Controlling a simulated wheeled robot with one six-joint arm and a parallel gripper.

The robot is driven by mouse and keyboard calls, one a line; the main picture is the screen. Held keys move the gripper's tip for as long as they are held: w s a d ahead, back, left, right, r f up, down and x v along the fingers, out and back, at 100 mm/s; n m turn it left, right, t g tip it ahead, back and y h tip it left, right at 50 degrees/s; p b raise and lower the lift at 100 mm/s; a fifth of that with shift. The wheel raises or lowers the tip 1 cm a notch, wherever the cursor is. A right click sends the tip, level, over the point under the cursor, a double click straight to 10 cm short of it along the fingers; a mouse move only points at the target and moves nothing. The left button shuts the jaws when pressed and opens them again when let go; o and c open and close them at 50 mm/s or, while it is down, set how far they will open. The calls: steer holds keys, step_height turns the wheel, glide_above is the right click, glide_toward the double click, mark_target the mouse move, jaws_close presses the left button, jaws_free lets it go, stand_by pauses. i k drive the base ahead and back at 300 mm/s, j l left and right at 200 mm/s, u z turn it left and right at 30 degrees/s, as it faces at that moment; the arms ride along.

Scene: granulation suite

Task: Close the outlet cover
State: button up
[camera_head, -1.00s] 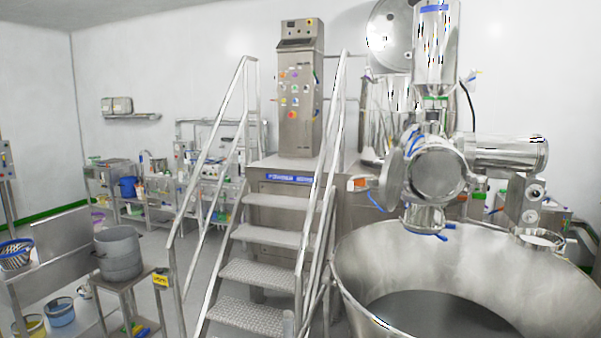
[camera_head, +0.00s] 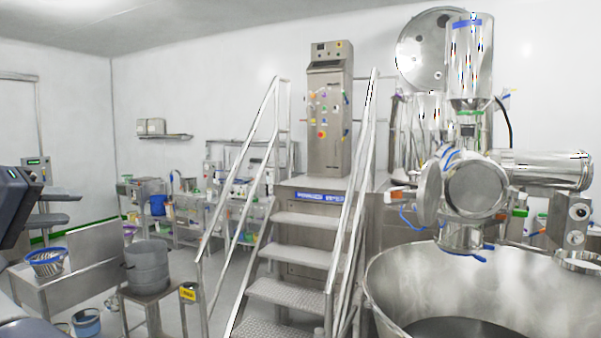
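The outlet housing (camera_head: 475,190) is a shiny steel drum shape at the right, with a round face toward me. A round steel cover (camera_head: 430,193) stands at its left side, seen nearly edge-on; I cannot tell how far it is swung from the housing. A short steel spout with a blue handle (camera_head: 475,256) hangs below, over a large steel bowl (camera_head: 385,275). A dark part at the left edge seems to be mine. My gripper's fingers are not in view.
Metal stairs with handrails (camera_head: 295,240) rise in the middle to a platform with a control cabinet (camera_head: 328,120). A grey pot (camera_head: 147,265) stands on a small stand at the left front. Benches line the back left wall.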

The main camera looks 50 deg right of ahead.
mark_target(429, 190)
steer(key=l+z, duration=0.2)
steer(key=z, duration=0.3)
steer(key=l+z, duration=0.2)
steer(key=z, duration=0.25)
steer(key=l+z, duration=0.2)
steer(key=z, duration=0.3)
steer(key=i+l, duration=0.15)
steer(key=l, duration=0.2)
steer(key=i+l, duration=0.35)
steer(key=l, duration=0.3)
steer(key=i+l, duration=0.15)
steer(key=l, duration=0.15)
